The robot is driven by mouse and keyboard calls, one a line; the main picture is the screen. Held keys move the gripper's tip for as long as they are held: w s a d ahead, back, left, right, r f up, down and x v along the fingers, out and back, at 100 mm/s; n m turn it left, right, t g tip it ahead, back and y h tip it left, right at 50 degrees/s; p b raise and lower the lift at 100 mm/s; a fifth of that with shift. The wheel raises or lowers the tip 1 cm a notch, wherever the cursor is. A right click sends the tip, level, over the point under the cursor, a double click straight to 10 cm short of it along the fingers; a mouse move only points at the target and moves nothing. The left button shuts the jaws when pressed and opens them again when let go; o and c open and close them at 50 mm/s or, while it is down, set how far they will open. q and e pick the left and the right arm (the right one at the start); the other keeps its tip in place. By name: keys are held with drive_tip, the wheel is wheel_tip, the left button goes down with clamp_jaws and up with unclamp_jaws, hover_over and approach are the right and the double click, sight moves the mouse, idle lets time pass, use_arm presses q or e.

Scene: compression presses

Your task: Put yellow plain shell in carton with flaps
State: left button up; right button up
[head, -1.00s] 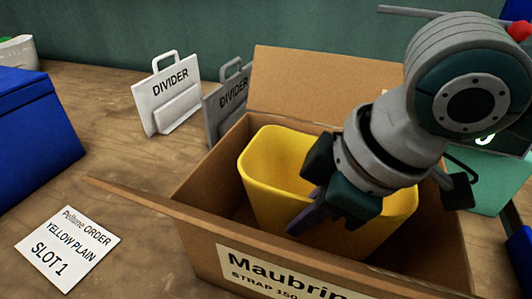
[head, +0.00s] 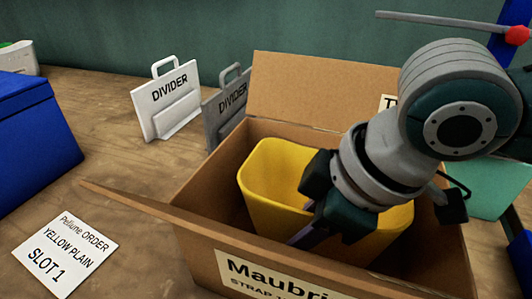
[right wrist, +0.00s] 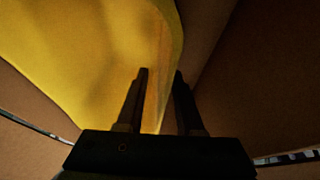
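The yellow plain shell (head: 270,195) is a yellow, open-topped, bin-like shell. It sits low inside the brown carton with flaps (head: 190,215), tilted a little, its rim near the carton's rim. Whether it rests on the carton floor is hidden. My right gripper (head: 305,232) reaches down into the carton at the shell's near side. In the right wrist view, the fingers (right wrist: 161,85) are apart, astride the shell's wall (right wrist: 100,60), one on each side, with a gap visible. My left gripper is out of view.
The carton's back flap (head: 320,90) stands up and its left flap sticks out. Behind are a white divider (head: 165,110) and a grey divider (head: 222,108). A blue box (head: 35,140) stands at left. A "YELLOW PLAIN SLOT 1" card (head: 65,252) lies on the wooden table.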

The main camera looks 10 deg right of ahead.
use_arm(q)
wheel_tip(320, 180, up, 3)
drive_tip(key=p, duration=0.3)
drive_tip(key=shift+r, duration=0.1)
use_arm(e)
drive_tip(key=v, duration=1.2)
drive_tip(key=shift+r, duration=0.2)
drive_tip(key=shift+w, duration=0.1)
